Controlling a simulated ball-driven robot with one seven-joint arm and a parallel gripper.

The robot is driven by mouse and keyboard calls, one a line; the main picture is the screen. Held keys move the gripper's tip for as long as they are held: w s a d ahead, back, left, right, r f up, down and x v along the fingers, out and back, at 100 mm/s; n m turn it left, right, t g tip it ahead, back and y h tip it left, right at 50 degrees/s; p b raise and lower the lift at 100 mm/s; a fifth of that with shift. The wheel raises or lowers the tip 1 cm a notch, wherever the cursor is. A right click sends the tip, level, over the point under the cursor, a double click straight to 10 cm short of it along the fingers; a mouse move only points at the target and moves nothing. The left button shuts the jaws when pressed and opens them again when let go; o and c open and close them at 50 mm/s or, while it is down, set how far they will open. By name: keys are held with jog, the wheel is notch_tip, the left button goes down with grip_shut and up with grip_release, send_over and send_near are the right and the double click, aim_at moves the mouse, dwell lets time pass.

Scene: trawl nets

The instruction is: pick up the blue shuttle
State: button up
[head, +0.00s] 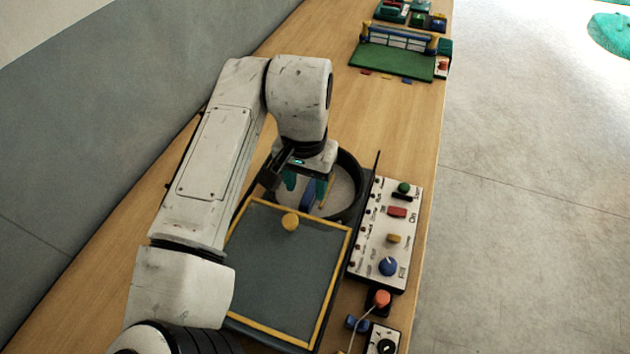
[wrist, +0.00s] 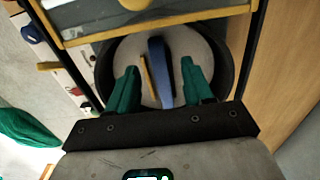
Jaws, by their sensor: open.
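The blue shuttle (wrist: 159,72) is a long, narrow blue piece in a dark round tub (wrist: 224,72) with a pale floor. In the head view the shuttle (head: 306,198) shows only partly below my gripper. A thin yellow piece (wrist: 147,80) lies close beside it, to its left in the wrist view. My gripper (wrist: 158,66) has two green fingers, open, one on each side of the shuttle and the yellow piece. In the head view my gripper (head: 306,184) is over the tub. The height between fingertips and shuttle is hard to judge.
A grey panel with a yellow border (head: 349,235) and yellow knob (head: 290,221) adjoins the tub's near side. A white control board (head: 372,250) stands to the right, near the table edge. A green mat (head: 390,62) lies farther back, with bare wooden table (head: 390,130) between.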

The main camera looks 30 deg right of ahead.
aim_at(308, 197)
jog(key=shift+f, duration=1.75)
grip_shut()
